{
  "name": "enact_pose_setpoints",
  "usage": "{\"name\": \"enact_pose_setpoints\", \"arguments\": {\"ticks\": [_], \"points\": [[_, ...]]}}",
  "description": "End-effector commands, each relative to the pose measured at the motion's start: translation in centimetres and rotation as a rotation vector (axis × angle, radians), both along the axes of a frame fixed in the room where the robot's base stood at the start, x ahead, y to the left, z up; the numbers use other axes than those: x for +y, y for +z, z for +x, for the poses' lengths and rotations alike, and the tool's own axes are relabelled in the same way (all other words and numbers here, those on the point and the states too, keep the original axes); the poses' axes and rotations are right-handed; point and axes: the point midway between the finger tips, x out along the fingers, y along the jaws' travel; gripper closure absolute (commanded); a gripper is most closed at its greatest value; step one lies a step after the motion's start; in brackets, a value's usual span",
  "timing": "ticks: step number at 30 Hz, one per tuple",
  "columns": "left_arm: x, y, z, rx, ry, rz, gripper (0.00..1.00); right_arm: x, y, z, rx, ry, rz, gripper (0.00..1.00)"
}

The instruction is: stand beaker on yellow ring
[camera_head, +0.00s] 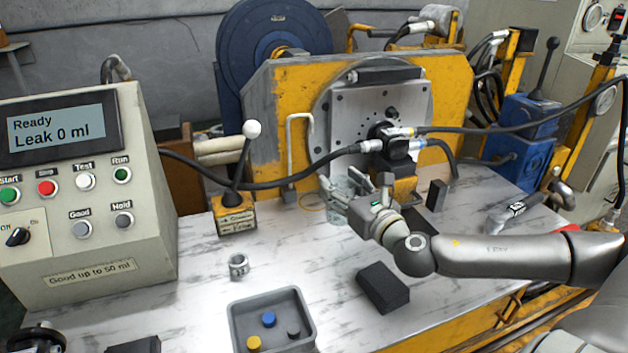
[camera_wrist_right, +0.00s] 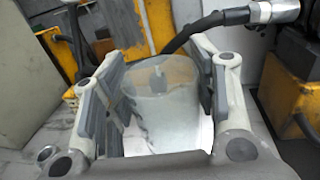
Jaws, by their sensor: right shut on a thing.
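The clear glass beaker (camera_head: 341,188) is between the fingers of my right gripper (camera_head: 350,197), which is shut on it. In the right wrist view the beaker (camera_wrist_right: 162,92) sits between both finger pads (camera_wrist_right: 160,100), and its lower part is partly hidden. The ring's right side is close to or behind the gripper and beaker. I cannot tell whether the beaker touches the bench. My left gripper is not in view.
The yellow motor stand (camera_head: 285,108) with hoses rises behind the beaker. A lever box (camera_head: 236,214) with a white knob stands left of the ring. A metal fitting (camera_head: 238,266), a grey tray (camera_head: 272,322) and a black block (camera_head: 382,287) are nearer the front.

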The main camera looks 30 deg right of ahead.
Motion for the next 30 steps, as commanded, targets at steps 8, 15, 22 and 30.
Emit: {"name": "enact_pose_setpoints", "arguments": {"ticks": [8,15,22,30], "points": [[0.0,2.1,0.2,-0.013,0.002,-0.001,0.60,-0.5,0.3,2.5,-0.007,0.002,0.005,0.71],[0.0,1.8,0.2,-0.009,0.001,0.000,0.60,-1.1,0.4,5.2,-0.007,0.003,0.004,0.71],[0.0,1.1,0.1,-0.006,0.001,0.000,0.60,-1.9,0.3,8.6,-0.005,0.002,0.006,0.71],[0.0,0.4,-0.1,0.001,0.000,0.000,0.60,-2.9,0.3,13.2,-0.006,0.005,0.004,0.71]]}}
